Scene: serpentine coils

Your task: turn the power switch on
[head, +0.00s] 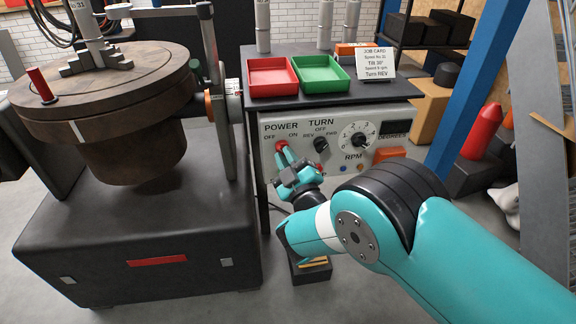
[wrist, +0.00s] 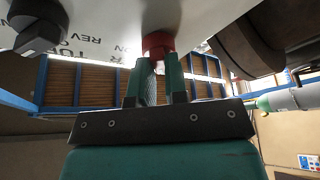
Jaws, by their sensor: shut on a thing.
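The control panel (head: 350,172) has a POWER label with OFF at its left and ON at its right. Below these words is the red power switch (head: 281,145), partly hidden by my gripper (head: 283,155). In the wrist view the red switch (wrist: 158,43) stands out from the white panel face, with the teal fingers of my gripper (wrist: 159,66) on either side of its end. My gripper is shut on the switch. I cannot tell clearly whether the switch points to OFF or ON.
The black TURN knob (head: 321,145) and the RPM dial (head: 357,139) sit right of the switch. A red tray (head: 271,91), a green tray (head: 320,88) and a job card (head: 376,62) stand on top. A turntable machine (head: 105,84) is close on the left.

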